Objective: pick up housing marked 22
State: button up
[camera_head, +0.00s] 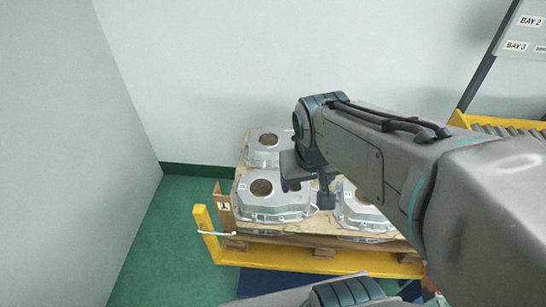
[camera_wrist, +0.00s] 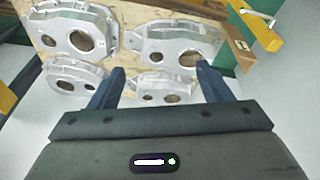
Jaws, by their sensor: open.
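Several silver aluminium housings with round bores lie on a wooden sheet over a pallet. In the head view one housing (camera_head: 268,147) is at the back left, one (camera_head: 272,203) at the front left and one (camera_head: 362,215) at the front right. My arm hides others. In the wrist view, two larger-looking housings (camera_wrist: 178,44) (camera_wrist: 72,30) are beyond my fingers; two others (camera_wrist: 75,78) (camera_wrist: 150,84) are nearer. I cannot read a 22 on any. My gripper (camera_head: 308,190) is open and empty above the housings; its spread fingers also show in the wrist view (camera_wrist: 160,70).
The pallet sits in a yellow frame (camera_head: 315,262) with a brown upright board (camera_head: 222,208) at its left. More castings show partly under the sheet. Walls stand behind and left; green floor (camera_head: 175,225) is free at left. A signboard (camera_head: 525,40) is at the upper right.

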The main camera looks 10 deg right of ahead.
jog(key=w+d+f+m+h+p, duration=0.1)
jog(key=w+d+f+p, duration=0.15)
jog(key=w+f, duration=0.45)
jog(key=m+y+b, duration=0.2)
jog(key=b, duration=0.1)
send_over(280, 193)
jog(key=d, duration=0.2)
jog(key=s+x, duration=0.1)
jog(key=x, duration=0.3)
jog(key=s+x, duration=0.1)
jog(key=x, duration=0.4)
jog(key=s+f+x, duration=0.1)
jog(key=x, duration=0.4)
jog(key=shift+s, duration=0.1)
jog(key=shift+a+b+x, duration=0.15)
jog(key=shift+b+x, duration=0.25)
jog(key=shift+x, duration=0.85)
jog(key=shift+a+b+x, duration=0.1)
jog(key=shift+b+x, duration=0.3)
jog(key=shift+x, duration=0.9)
grip_shut()
jog(key=shift+r, duration=0.1)
